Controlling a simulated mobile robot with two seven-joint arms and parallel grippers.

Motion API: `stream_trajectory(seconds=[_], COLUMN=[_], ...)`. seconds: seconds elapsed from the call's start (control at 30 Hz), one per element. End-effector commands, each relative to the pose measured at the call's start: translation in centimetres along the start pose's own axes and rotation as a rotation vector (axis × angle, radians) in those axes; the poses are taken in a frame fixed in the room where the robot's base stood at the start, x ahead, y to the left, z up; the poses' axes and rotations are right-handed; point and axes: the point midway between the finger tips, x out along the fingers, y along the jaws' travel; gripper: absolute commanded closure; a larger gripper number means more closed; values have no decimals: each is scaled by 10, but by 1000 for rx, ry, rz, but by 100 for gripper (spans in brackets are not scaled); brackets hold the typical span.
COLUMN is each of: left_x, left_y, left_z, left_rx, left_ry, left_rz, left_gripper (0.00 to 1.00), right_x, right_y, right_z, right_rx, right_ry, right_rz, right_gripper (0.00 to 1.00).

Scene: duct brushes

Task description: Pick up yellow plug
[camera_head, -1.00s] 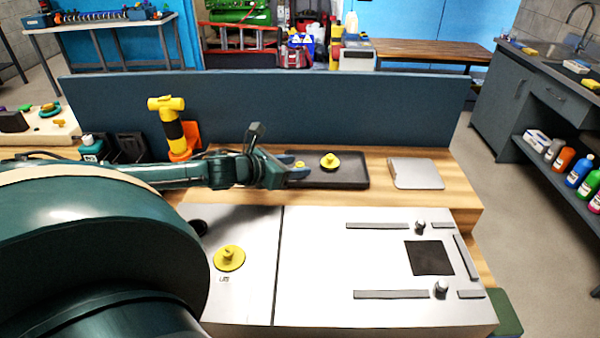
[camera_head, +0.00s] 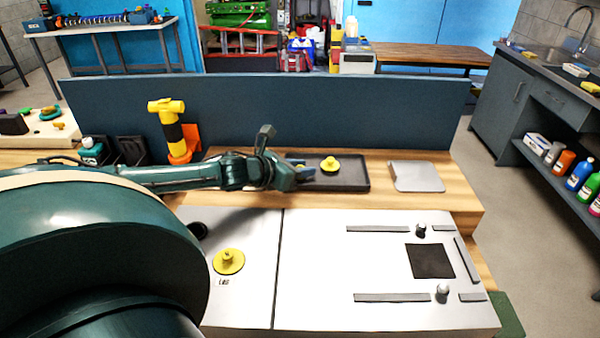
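A yellow plug (camera_head: 330,164) with a knob on top sits on the dark tray (camera_head: 352,181). Another yellow plug-like piece (camera_head: 229,262) with a round flange sits on the left part of the metal panel. My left gripper (camera_head: 306,174) reaches over the left end of the tray, to the left of the yellow plug and apart from it. Its fingers are small and partly hidden by its own body, so I cannot tell whether they are open or shut. My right gripper is not in view.
A light metal panel (camera_head: 330,270) with dark strips and two knobs fills the front. A grey plate (camera_head: 416,176) lies right of the tray. A yellow-black tool (camera_head: 169,125) stands upright behind my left arm. A dark blue partition (camera_head: 300,115) closes the back.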

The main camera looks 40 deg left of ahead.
Motion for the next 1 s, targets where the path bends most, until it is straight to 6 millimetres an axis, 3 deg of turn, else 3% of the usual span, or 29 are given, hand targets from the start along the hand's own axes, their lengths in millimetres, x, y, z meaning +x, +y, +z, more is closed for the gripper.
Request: stream_trajectory(seconds=[0.3, 0.67, 1.0], left_x=[0, -2, -23], left_y=[0, 0, 1], left_z=[-2, 2, 53], left_rx=[-1, 2, 8], left_ry=[4, 5, 3], left_rz=[0, 1, 1], left_gripper=[100, 100, 100], right_x=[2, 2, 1], right_y=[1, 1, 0], right_z=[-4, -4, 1], right_rx=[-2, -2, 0], right_ry=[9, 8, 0], right_rz=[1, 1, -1], right_gripper=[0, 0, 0])
